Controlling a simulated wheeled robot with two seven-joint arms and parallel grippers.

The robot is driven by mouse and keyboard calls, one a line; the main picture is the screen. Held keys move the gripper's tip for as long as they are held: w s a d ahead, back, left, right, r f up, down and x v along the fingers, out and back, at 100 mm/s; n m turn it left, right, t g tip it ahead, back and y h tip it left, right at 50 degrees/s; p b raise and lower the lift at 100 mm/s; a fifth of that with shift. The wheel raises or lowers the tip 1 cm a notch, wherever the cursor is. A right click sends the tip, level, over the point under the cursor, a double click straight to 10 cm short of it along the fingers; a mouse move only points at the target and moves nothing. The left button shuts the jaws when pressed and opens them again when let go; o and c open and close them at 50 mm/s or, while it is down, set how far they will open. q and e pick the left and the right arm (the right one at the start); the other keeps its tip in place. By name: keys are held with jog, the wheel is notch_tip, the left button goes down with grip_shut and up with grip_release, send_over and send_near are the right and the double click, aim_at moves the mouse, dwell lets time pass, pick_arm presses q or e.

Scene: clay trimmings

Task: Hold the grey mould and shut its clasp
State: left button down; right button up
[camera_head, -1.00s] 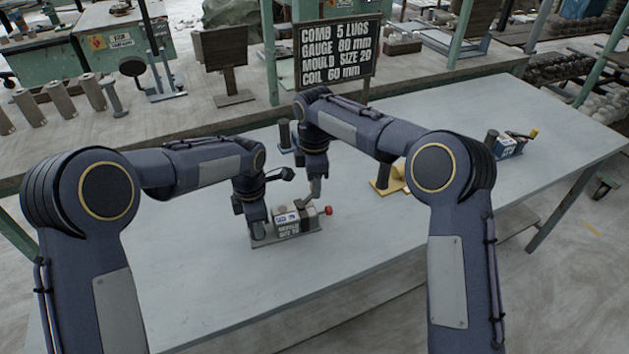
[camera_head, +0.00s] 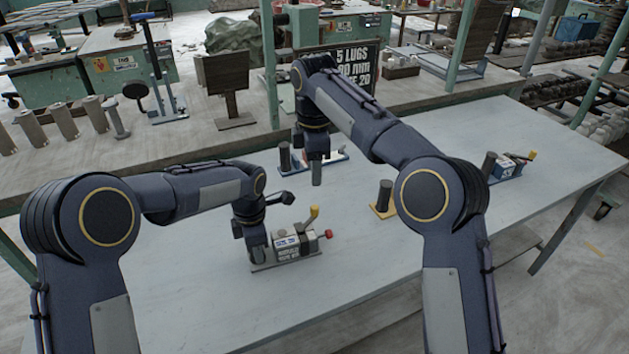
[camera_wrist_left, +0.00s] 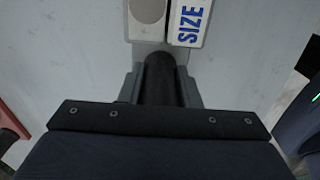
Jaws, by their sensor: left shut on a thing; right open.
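The grey mould (camera_head: 290,246) sits on its base plate on the table, with a size label on its face. Its yellow-tipped clasp lever (camera_head: 312,216) stands up at a slant, and a red knob (camera_head: 328,234) sticks out to the right. My left gripper (camera_head: 258,252) is shut on the mould's dark upright post (camera_wrist_left: 162,80) at the left end. In the left wrist view a thin dark line separates two pale blocks, one marked SIZE (camera_wrist_left: 188,22). My right gripper (camera_head: 316,182) is open and empty, above and behind the mould, apart from the lever.
A yellow-based fixture with a dark post (camera_head: 385,196) stands right of the mould. A blue mould (camera_head: 508,168) is further right. Another blue-based fixture (camera_head: 340,156) is behind my right gripper. A lettered board (camera_head: 358,68) stands behind. The table front is clear.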

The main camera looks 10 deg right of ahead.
dwell(0.4)
pick_arm(q)
jog(key=c, duration=1)
grip_release()
